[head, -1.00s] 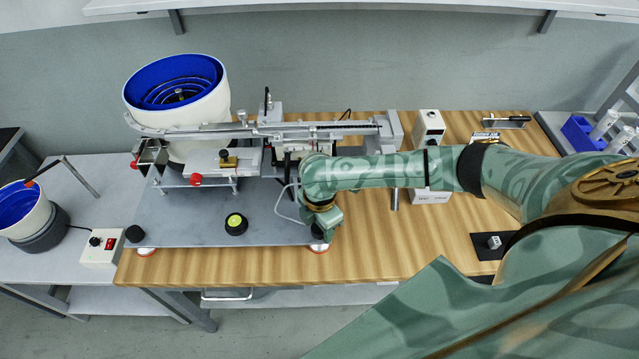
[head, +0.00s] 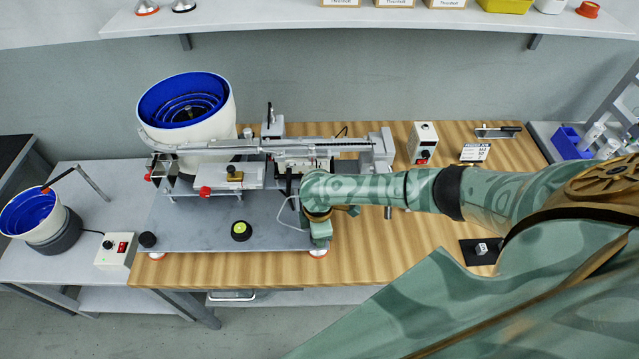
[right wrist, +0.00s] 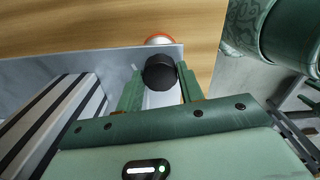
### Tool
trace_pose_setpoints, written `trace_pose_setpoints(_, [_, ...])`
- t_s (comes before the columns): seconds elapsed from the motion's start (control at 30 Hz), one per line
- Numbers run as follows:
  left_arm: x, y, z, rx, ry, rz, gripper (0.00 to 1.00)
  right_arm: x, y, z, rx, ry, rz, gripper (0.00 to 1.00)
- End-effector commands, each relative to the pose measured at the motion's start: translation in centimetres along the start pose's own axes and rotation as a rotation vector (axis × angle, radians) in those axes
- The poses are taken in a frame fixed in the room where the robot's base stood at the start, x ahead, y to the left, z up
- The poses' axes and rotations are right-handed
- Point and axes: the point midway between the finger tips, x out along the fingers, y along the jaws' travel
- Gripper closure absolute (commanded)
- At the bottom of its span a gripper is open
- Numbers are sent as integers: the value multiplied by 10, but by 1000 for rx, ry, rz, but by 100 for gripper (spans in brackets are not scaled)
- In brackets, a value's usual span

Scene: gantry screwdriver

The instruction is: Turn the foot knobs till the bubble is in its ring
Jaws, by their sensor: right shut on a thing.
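The round yellow-green bubble level (head: 241,230) in its black housing sits on the grey base plate (head: 195,235). The bubble's place in the ring is too small to tell. A black foot knob (head: 147,239) stands at the plate's front left corner. My right gripper (head: 320,232) is at the front right corner, where my arm hides the knob in the head view. In the right wrist view, its two green fingers (right wrist: 159,86) are shut on the black foot knob (right wrist: 159,72), one on each side. A white and orange foot (right wrist: 158,39) shows beyond it. My left gripper is not in view.
A white feeder bowl (head: 190,115) with blue inside and a long rail (head: 260,146) stand above the plate. A control box (head: 423,140) stands behind my right arm. A second bowl (head: 32,215) is at the left. Bare wood lies in front of the plate.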

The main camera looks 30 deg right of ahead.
Motion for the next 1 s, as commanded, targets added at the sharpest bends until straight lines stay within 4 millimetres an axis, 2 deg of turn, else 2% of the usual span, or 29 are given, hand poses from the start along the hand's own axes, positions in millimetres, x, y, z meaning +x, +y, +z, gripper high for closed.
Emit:
trace_pose_setpoints(0.03, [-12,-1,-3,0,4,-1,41,-6,-2,-1,44,0,-3,85])
trace_pose_setpoints(0.4, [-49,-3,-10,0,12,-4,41,-3,-2,-1,396,1,-4,85])
trace_pose_setpoints(1.0, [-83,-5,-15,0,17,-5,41,-1,-3,-2,966,0,-5,85])
